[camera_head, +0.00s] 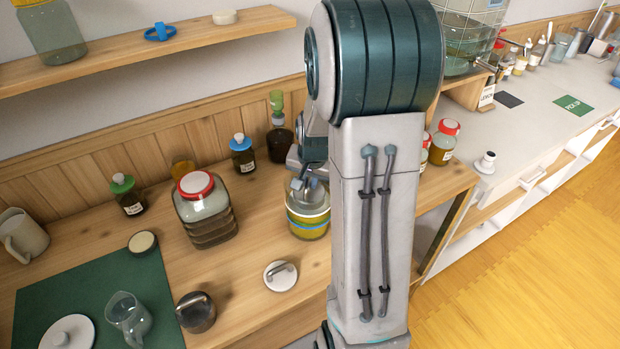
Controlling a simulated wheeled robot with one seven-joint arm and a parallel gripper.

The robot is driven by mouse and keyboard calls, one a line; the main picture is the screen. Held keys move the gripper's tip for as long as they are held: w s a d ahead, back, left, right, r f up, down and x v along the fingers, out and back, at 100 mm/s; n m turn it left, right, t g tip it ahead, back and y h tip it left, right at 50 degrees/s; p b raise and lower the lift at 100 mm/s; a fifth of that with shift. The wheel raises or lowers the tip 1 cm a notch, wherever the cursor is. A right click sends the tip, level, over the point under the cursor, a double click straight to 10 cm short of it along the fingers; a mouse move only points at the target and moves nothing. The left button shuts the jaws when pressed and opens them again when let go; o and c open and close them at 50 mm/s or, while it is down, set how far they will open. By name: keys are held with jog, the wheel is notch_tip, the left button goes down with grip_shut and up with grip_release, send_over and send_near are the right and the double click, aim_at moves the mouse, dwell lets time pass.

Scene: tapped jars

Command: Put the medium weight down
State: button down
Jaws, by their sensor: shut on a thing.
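My gripper (309,186) points down at the mouth of a glass jar (308,222) with yellow contents and a blue band. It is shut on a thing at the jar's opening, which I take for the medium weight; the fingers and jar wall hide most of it. I cannot tell how deep it sits or whether it touches the contents. A pale disc with a grey handle (280,275) lies on the wooden counter in front of the jar. A dark round piece with a handle (196,311) stands to its left.
A red-lidded jar (205,210) stands left of the yellow jar. Small bottles (242,153) stand behind. A green mat (95,285) holds a glass jug (128,317) and a white lid (68,332). My arm hides the counter to the right.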

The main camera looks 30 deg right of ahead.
jog(key=c, duration=1.8)
grip_release()
jog(key=shift+f, duration=0.2)
jog(key=shift+c, duration=0.2)
jog(key=o, duration=0.4)
jog(key=shift+r, duration=0.1)
jog(key=d+v, duration=0.1)
jog(key=v, duration=1.1)
jog(key=s+a+r+n, duration=0.1)
jog(key=s+a+n, duration=0.8)
jog(key=s+a, duration=0.4)
jog(key=shift+s+a+r+y+b, duration=0.4)
jog(key=shift+s, duration=0.75)
